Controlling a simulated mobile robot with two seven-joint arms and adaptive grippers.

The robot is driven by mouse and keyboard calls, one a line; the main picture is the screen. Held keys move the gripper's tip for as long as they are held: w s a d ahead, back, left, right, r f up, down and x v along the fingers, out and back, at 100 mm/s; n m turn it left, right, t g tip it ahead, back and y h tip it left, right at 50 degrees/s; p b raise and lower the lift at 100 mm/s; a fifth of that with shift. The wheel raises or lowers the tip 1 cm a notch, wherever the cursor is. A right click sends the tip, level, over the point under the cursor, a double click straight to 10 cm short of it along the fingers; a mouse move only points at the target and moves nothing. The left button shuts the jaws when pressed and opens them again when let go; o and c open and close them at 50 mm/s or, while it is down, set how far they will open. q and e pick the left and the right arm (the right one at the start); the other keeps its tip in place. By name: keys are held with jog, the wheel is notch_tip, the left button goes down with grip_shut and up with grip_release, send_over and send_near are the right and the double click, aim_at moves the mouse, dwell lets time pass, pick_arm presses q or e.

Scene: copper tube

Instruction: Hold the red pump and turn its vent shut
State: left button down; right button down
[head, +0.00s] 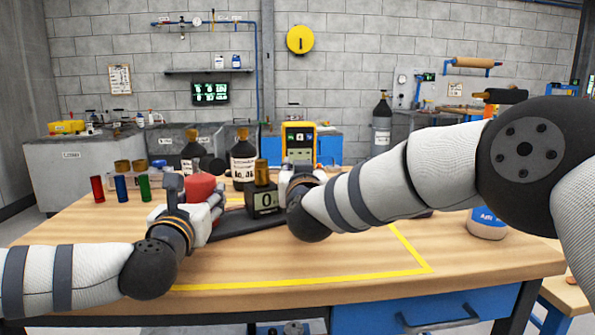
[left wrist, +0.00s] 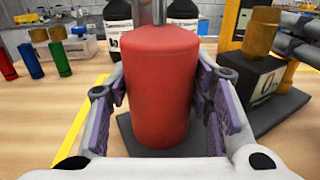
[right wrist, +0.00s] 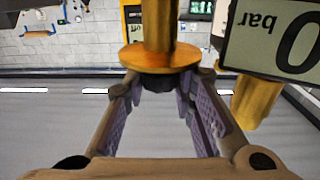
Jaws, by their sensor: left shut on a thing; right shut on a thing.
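The red pump (left wrist: 160,85) is an upright red cylinder on a dark base plate. It also shows in the head view (head: 200,187), partly hidden by my left gripper. My left gripper (left wrist: 160,105) is shut around its body, one finger on each side. My right gripper (right wrist: 160,100) is shut at a brass vent (right wrist: 158,57) with a round flange and a dark part beneath it. The finger contact is not clear. In the head view, my right gripper (head: 296,178) is right of the gauge box (head: 264,202), which reads 0.
Red (head: 97,189), blue (head: 121,188) and green (head: 144,187) tubes stand at the table's left. Dark bottles with white labels (head: 243,160) stand behind the pump. A brass cylinder (left wrist: 262,30) tops the gauge box. Yellow tape (head: 300,284) marks the table, clear at front.

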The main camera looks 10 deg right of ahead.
pick_arm(q)
jog(key=shift+r, duration=0.1)
pick_arm(e)
jog(key=m+h, duration=0.2)
jog(key=h, duration=0.1)
jog(key=m+g+h, duration=0.1)
jog(key=m+h, duration=0.1)
jog(key=h, duration=0.2)
jog(key=shift+w+r+m+g, duration=0.1)
jog(key=shift+m+g, duration=0.2)
jog(key=shift+m, duration=0.1)
jog(key=shift+h, duration=0.3)
pick_arm(q)
jog(key=shift+a, duration=0.1)
pick_arm(e)
jog(key=shift+m+g+h, duration=0.3)
jog(key=c, duration=1.3)
grip_release()
jog(key=shift+d, duration=0.1)
